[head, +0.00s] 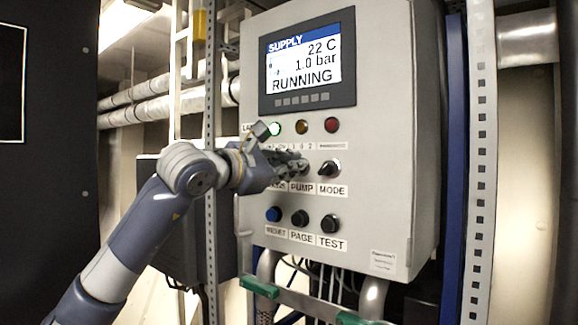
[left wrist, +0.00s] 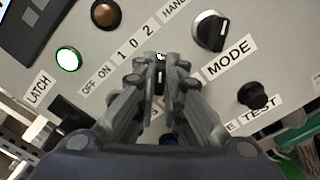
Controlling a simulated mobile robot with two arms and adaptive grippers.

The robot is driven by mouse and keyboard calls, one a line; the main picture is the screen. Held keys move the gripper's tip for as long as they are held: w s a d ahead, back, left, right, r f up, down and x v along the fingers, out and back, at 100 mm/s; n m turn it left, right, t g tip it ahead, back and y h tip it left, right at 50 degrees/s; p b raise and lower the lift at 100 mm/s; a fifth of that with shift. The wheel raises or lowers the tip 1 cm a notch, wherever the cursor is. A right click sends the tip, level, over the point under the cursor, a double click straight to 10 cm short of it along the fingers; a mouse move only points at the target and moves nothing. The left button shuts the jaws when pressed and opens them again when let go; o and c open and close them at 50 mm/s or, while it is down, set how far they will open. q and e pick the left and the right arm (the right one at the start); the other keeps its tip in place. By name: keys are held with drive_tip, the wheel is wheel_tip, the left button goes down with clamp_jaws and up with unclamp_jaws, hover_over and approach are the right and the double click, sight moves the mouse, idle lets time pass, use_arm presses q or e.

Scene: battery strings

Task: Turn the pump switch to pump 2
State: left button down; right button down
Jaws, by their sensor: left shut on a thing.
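The pump switch (left wrist: 160,73) is a dark knob on the grey control panel, above the PUMP label (head: 302,188). My left gripper (head: 299,165) is at this switch, with its fingers shut on the knob from both sides. In the left wrist view the fingers (left wrist: 161,75) hide most of it. A strip marked 1 0 2 (left wrist: 135,45) shows beyond the fingertips. A small white mark shows between the fingertips, but I cannot tell for sure which position the knob points to. My right gripper is in neither view.
The MODE switch (head: 330,168) is close to the right of the gripper. Green (head: 274,129), amber (head: 301,127) and red (head: 331,125) lamps are above. Blue (head: 273,214) and black buttons, PAGE (head: 300,217) and TEST (head: 330,223), are below. The display (head: 306,60) reads RUNNING.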

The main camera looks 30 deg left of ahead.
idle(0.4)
use_arm(q)
drive_tip(key=c, duration=1.7)
unclamp_jaws()
drive_tip(key=shift+s, duration=0.1)
drive_tip(key=s, duration=1.1)
drive_tip(key=shift+s+a, duration=0.4)
